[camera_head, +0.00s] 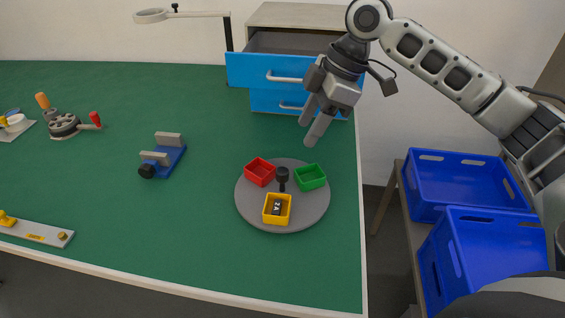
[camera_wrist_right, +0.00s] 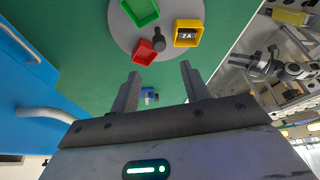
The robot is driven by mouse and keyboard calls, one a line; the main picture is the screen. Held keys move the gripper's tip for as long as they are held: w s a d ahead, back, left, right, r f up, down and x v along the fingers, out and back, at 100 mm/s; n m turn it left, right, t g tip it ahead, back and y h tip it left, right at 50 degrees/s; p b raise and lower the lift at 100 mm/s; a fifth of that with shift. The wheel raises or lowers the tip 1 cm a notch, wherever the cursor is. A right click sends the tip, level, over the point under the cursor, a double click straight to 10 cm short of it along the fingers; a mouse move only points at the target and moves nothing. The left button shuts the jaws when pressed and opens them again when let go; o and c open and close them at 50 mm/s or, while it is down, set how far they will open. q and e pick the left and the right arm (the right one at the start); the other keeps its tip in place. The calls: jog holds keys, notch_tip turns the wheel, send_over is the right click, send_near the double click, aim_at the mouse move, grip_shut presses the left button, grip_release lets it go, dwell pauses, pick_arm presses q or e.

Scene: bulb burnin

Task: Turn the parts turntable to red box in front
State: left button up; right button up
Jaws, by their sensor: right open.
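The grey round parts turntable (camera_head: 254,209) lies on the green table near its right edge. On it are a red box (camera_head: 260,172) at the back left, a green box (camera_head: 311,177) at the back right and a yellow box (camera_head: 277,209) at the front. A black knob (camera_head: 283,175) stands upright at its middle. The turntable also shows in the right wrist view (camera_wrist_right: 124,36), beyond the fingers. My left gripper is not seen.
A cabinet with an open blue drawer (camera_head: 250,72) stands behind the right gripper. Blue crates (camera_head: 455,180) stand right of the table. A blue vise (camera_head: 168,158) and a crank device (camera_head: 64,124) are on the left. The table between vise and turntable is clear.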

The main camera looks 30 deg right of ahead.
aim_at(284, 170)
jog(key=x, duration=1.2)
jog(key=shift+c, duration=0.4)
grip_shut()
